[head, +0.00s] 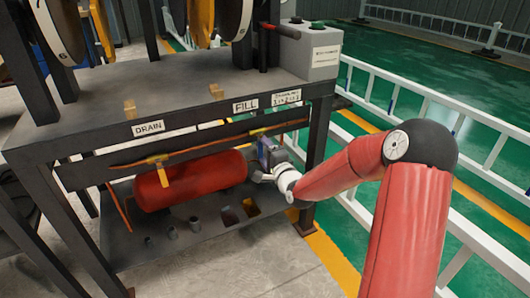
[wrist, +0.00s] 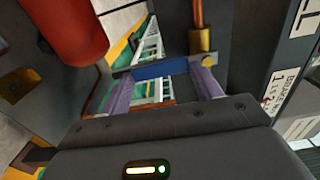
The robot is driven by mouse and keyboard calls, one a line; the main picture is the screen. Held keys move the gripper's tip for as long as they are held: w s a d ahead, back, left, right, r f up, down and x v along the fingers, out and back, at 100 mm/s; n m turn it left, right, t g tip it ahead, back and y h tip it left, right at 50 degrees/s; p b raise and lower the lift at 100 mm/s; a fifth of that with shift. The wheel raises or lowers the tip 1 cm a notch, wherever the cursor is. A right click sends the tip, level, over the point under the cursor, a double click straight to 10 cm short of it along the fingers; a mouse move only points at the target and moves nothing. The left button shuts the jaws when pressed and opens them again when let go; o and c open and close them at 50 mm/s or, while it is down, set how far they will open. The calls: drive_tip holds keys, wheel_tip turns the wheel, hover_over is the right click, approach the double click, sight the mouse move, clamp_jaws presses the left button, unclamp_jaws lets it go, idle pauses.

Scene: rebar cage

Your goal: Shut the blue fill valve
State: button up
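The blue valve handle (wrist: 160,70) lies crosswise at my fingertips in the wrist view, running left from a brass valve body (wrist: 203,40) on a copper pipe. My gripper (wrist: 160,82) has its two purple-grey fingers wide apart, one near each end of the handle. I cannot tell whether either finger touches it. In the head view my gripper (head: 264,152) is below the FILL label (head: 246,106), at the right end of the red tank (head: 190,182). There the gripper mostly hides the blue handle.
A yellow-handled valve (head: 158,165) sits under the DRAIN label (head: 148,128) to the left. The table edge and dark frame leg (head: 318,140) are close to my gripper. A lower shelf (head: 180,240) lies beneath the tank. White railings (head: 390,85) stand at the right.

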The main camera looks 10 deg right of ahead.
drive_tip(key=o, duration=0.3)
drive_tip(key=v, duration=0.8)
drive_tip(key=shift+a+r, duration=0.1)
